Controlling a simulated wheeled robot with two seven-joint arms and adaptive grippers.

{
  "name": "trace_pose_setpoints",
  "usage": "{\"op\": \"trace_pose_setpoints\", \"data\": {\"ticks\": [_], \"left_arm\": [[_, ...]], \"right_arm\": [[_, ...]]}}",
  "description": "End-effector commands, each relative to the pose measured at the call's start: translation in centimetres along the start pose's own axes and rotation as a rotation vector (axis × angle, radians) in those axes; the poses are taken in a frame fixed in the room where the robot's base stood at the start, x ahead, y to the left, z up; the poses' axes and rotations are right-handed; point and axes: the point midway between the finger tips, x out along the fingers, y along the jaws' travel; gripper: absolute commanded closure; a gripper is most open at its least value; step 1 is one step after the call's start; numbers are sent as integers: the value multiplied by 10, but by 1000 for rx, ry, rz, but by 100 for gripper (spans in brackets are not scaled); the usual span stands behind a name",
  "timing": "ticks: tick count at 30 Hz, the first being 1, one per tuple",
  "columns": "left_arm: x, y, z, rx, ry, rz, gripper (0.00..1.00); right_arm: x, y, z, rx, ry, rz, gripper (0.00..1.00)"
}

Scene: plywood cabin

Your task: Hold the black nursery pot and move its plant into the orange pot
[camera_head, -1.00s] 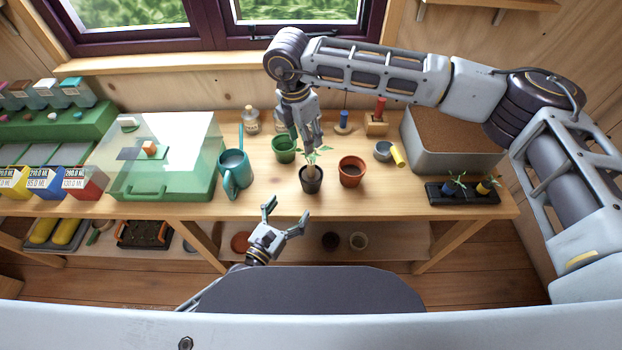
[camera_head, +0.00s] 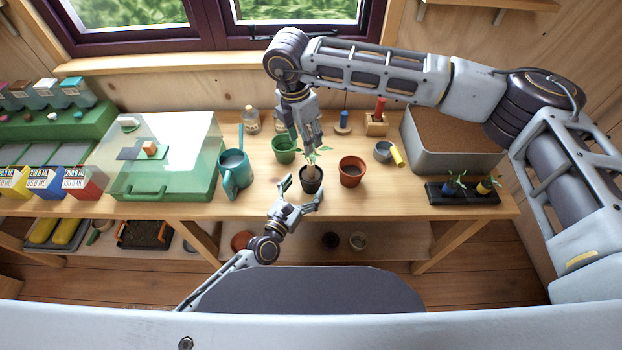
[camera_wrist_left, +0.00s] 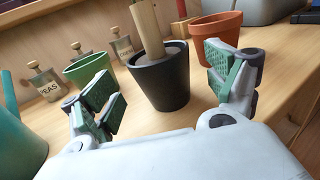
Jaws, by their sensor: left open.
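The black nursery pot (camera_head: 312,183) stands upright near the table's front edge, with green leaves (camera_head: 322,153) above it. A tan, stick-like piece rises from it, also clear in the left wrist view (camera_wrist_left: 148,28). My left gripper (camera_head: 297,196) is open at the pot's front. In the left wrist view the black pot (camera_wrist_left: 160,82) sits between and beyond the open fingers, with no contact visible. My right gripper (camera_head: 312,142) points down directly over the plant; its fingertips are partly hidden among the leaves. The orange pot (camera_head: 351,175) stands just right of the black pot and looks soil-filled.
A green pot (camera_head: 284,151) and a teal watering can (camera_head: 235,172) stand to the left. A grey cup with a yellow part (camera_head: 386,151), a soil bin (camera_head: 450,155) and a black seedling tray (camera_head: 462,197) are to the right.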

Motion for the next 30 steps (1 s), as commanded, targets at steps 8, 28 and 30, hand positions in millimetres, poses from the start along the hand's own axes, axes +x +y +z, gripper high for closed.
{"op": "trace_pose_setpoints", "data": {"ticks": [8, 28, 30], "left_arm": [[31, 0, 0, -1, -1, 1, 13], [50, 0, 0, -1, -1, 0, 15], [50, 0, 0, -1, 0, 0, 24]], "right_arm": [[0, 0, 0, 0, 0, 0, 54], [0, 0, 0, 0, 0, 0, 54], [0, 0, 0, 0, 0, 0, 54]]}}
